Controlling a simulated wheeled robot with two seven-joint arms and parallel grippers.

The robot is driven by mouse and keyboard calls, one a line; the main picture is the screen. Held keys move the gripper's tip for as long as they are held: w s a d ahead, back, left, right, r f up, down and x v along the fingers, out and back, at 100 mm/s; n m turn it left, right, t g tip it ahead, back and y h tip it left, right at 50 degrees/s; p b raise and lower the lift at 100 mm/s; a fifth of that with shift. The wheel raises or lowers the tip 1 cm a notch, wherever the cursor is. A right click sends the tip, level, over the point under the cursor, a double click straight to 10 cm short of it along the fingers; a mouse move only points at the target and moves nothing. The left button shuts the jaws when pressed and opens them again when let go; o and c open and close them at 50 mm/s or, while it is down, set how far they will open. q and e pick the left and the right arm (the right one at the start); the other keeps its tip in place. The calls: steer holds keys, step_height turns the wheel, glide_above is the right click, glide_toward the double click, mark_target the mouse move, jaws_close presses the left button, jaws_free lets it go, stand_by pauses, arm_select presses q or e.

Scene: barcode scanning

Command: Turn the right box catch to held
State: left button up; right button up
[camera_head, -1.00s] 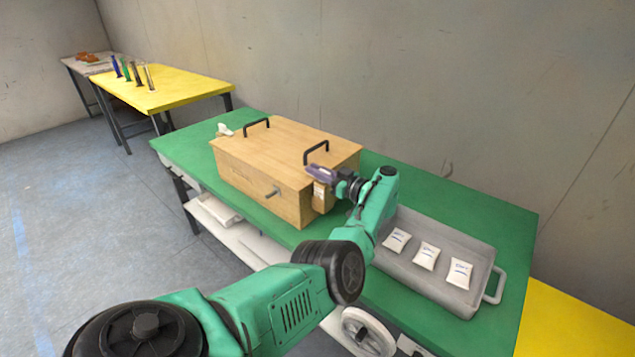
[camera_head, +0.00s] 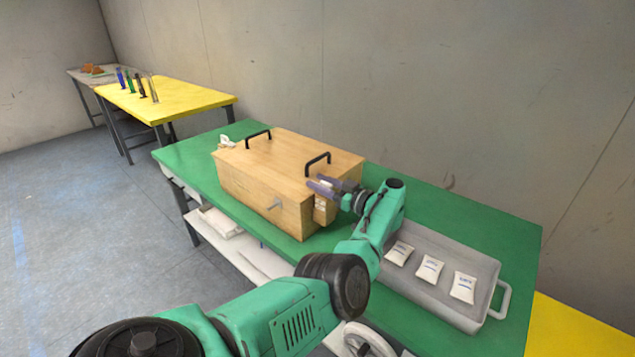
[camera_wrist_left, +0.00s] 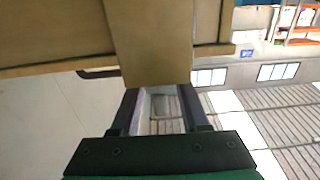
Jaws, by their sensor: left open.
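The wooden box (camera_head: 255,175) stands on the green table, its lid bearing two black handles. A wooden tab (camera_head: 320,207), which looks like the right catch, is at the box's right end; whether it is turned is unclear. My left gripper (camera_head: 320,185) is beside that end, its fingers apart and pointing at the box near the tab. In the left wrist view a wooden piece (camera_wrist_left: 150,45) lies just beyond the open fingers (camera_wrist_left: 158,95); contact cannot be told. My right gripper is out of view.
A grey tray (camera_head: 470,318) with several white packets (camera_head: 430,268) sits right of the box, under my left arm. A small white object (camera_head: 226,141) lies behind the box's left end. The green table (camera_head: 185,160) is clear at its left end.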

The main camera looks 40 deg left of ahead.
arm_select(q)
steer(key=d+b, duration=0.3)
steer(key=d, duration=1)
steer(key=shift+w+d, duration=0.25)
steer(key=shift+d, duration=0.05)
steer(key=shift+f, duration=0.1)
